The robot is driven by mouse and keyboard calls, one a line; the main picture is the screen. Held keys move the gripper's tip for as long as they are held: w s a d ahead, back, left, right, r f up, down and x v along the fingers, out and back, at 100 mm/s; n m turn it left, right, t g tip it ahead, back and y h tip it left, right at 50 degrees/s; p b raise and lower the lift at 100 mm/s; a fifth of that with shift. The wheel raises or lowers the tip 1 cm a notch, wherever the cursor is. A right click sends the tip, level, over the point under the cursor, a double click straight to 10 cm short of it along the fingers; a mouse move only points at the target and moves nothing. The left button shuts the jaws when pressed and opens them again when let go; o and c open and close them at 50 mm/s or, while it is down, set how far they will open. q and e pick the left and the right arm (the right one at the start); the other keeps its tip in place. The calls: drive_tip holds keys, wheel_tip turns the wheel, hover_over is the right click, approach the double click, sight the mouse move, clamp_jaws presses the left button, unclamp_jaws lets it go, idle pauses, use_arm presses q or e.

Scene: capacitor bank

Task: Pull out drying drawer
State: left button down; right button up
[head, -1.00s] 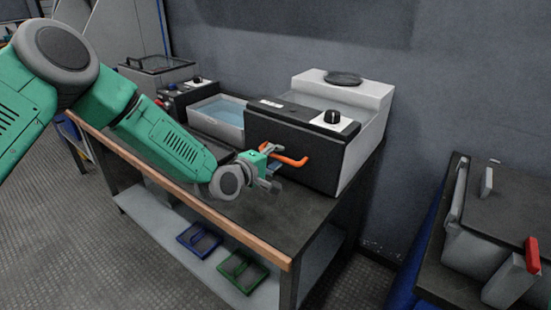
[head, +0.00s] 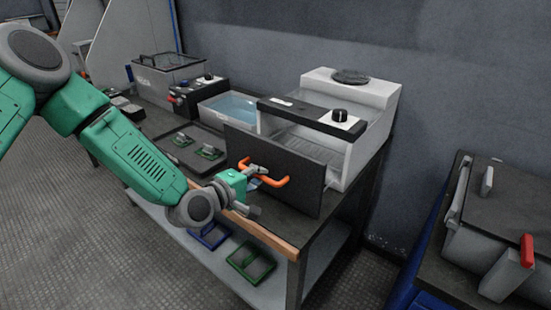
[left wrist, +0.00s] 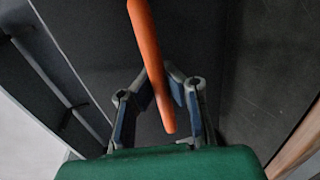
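The drying drawer stands out from the white dryer; its dark front panel (head: 300,192) is clear of the housing, with a light grated inside (head: 300,143) behind it. An orange handle (head: 276,181) is on the front. My left gripper (head: 256,172) is at the left part of this handle. In the left wrist view the fingers (left wrist: 160,90) lie on both sides of the orange handle (left wrist: 147,40), tips closed against it. The panel (left wrist: 90,35) fills much of that view. My right gripper is not in view.
The dryer's white housing (head: 375,100) has a black knob. Left of it are a water basin (head: 230,106) and a dark tray (head: 180,150) with green boards. Blue and green frames lie on the lower shelf (head: 180,213). Another unit (head: 500,210) stands at the right.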

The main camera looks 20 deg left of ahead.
use_arm(q)
drive_tip(key=f+p+v, duration=0.1)
drive_tip(key=f+v, duration=0.1)
drive_tip(key=v, duration=0.7)
drive_tip(key=shift+s, duration=0.2)
drive_tip(key=c, duration=1.6)
unclamp_jaws()
drive_tip(key=shift+o, duration=0.2)
drive_tip(key=shift+w, duration=0.1)
drive_tip(key=v, duration=1.2)
drive_tip(key=shift+a+f, duration=0.1)
